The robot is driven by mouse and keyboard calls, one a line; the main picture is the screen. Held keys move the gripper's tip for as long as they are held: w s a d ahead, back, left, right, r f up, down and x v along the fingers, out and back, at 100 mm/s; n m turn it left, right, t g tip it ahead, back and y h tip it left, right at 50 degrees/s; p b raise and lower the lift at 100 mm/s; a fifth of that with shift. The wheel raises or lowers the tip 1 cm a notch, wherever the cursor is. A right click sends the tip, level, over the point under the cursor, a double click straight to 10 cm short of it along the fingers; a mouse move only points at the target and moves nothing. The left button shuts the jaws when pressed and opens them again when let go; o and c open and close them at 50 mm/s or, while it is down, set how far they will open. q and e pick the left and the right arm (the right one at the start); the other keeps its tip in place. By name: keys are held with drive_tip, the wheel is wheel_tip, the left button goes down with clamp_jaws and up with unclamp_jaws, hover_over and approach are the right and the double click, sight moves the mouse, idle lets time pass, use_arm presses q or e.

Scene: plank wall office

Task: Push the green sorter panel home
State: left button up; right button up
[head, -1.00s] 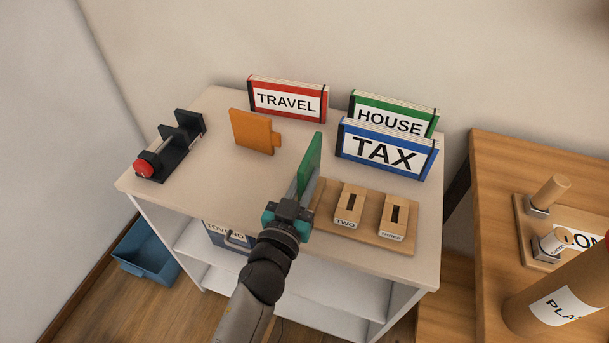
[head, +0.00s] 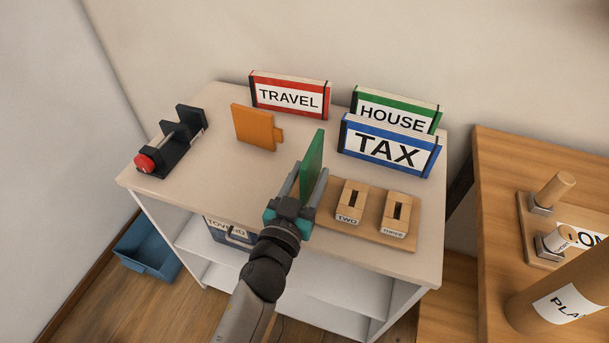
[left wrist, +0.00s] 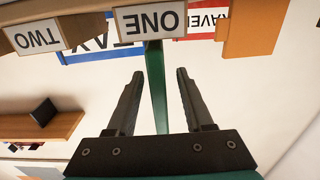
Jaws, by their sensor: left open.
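The green sorter panel (head: 313,166) stands upright at the left end of the wooden slotted base (head: 372,233) on the white shelf top. In the left wrist view the panel (left wrist: 155,84) shows edge-on, in line with the block labelled ONE (left wrist: 150,20). How deep it sits in that block's slot is hidden. My left gripper (head: 304,180) is open, one finger on each side of the panel, with a gap to each finger in the left wrist view (left wrist: 160,76). Blocks TWO (head: 349,203) and THREE (head: 396,214) have empty slots. My right gripper is not in view.
An orange panel (head: 254,128) stands left of the green one. TRAVEL (head: 290,97), HOUSE (head: 392,122) and TAX (head: 385,152) boxes stand behind. A black holder with a red knob (head: 146,163) is at far left.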

use_arm(q)
drive_tip(key=shift+f, duration=0.3)
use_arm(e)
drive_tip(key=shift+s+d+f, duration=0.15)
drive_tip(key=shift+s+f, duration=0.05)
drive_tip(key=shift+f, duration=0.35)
use_arm(q)
drive_tip(key=p+v, duration=0.1)
drive_tip(key=v, duration=1.4)
drive_tip(key=shift+s+a+r, duration=0.25)
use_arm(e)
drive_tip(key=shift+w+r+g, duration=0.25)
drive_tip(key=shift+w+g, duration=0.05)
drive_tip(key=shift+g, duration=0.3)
use_arm(q)
drive_tip(key=shift+p, duration=0.3)
